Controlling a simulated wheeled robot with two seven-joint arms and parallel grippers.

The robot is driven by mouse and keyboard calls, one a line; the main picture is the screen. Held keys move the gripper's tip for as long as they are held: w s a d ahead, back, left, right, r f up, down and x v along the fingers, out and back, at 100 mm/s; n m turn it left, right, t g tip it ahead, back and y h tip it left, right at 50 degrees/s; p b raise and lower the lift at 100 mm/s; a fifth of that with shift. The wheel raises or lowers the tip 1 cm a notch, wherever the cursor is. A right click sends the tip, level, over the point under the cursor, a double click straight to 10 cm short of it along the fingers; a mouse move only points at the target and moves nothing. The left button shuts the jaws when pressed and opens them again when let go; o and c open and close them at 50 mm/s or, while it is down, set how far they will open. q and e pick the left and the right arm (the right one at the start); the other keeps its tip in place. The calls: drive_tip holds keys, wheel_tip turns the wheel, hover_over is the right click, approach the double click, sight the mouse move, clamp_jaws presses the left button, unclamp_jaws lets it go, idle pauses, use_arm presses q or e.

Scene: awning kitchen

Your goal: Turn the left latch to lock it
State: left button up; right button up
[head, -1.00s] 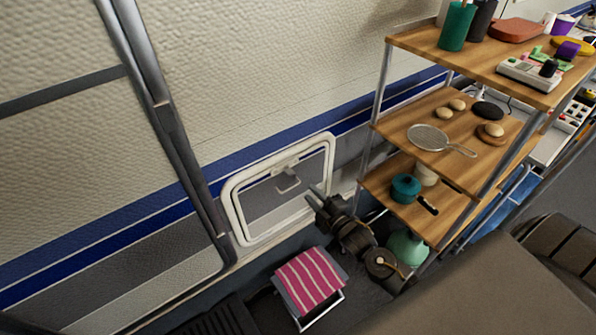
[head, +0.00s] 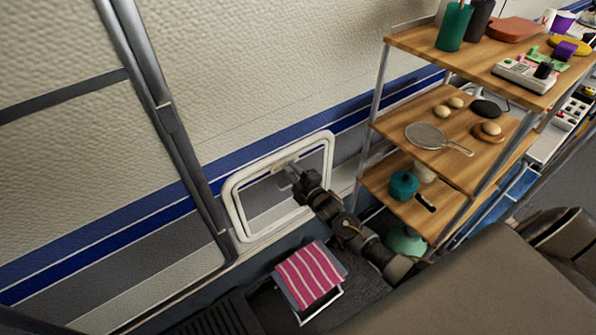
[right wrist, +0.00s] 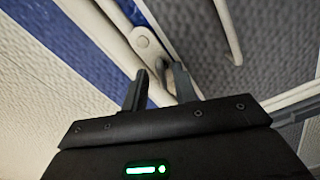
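The hatch has a white frame (head: 235,207) and is set low in the wall. In the right wrist view, a pale latch (right wrist: 144,41) with a round pivot sits on the hatch's white edge. My right gripper (head: 291,170) is at the upper edge of the hatch. In the right wrist view its two fingers (right wrist: 161,72) are apart, with the latch's lower end near or between their tips; I cannot tell whether they touch it. In the head view the gripper largely hides the latch. My left gripper is not in view.
A thin pale handle (right wrist: 232,35) lies right of the fingers in the right wrist view. A striped stool (head: 310,275) stands below the hatch. A wooden shelf rack (head: 440,150) with kitchen things stands right of my arm. The wall above the hatch is clear.

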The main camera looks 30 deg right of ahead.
clamp_jaws()
drive_tip(key=shift+m, duration=0.3)
drive_tip(key=shift+w+d+r+m+p, duration=0.1)
drive_tip(key=shift+m+p, duration=0.35)
drive_tip(key=shift+m, duration=2.7)
drive_tip(key=shift+w+d+r+m+p, duration=0.1)
drive_tip(key=shift+m+p, duration=0.3)
drive_tip(key=shift+m, duration=2.75)
